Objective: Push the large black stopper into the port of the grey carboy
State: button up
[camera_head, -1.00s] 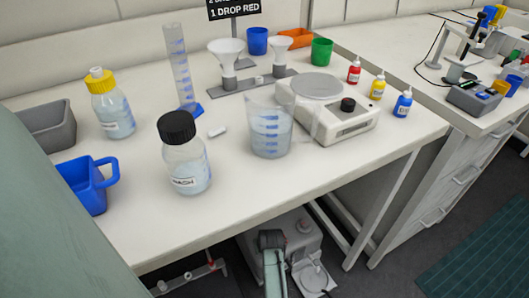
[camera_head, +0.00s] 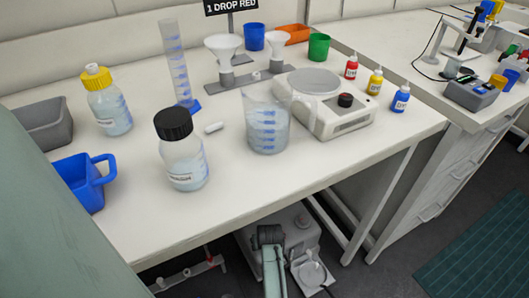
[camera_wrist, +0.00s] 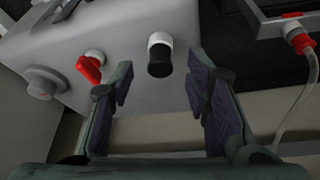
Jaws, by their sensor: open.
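The grey carboy (camera_wrist: 125,40) fills the upper left of the wrist view; a grey body under the bench (camera_head: 300,240) in the head view looks like it. The large black stopper (camera_wrist: 160,66) sits at a white port collar (camera_wrist: 160,40) on the carboy's face and sticks out toward me. How deep it sits I cannot tell. My gripper (camera_wrist: 157,80) is open, with its fingers spread to the left and right of the stopper. I see no contact between fingers and stopper. The fingertips are out of sight in the head view.
A red tap (camera_wrist: 89,68) and a round grey cap (camera_wrist: 45,82) are on the carboy left of the stopper. A clear tube with a red connector (camera_wrist: 302,44) hangs at the right. Above stands the white bench (camera_head: 240,195) with bottles and a beaker.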

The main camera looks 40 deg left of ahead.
jog(key=v, duration=1)
jog(key=shift+d+r, duration=0.15)
jog(key=shift+r, duration=0.05)
jog(key=shift+s, duration=0.1)
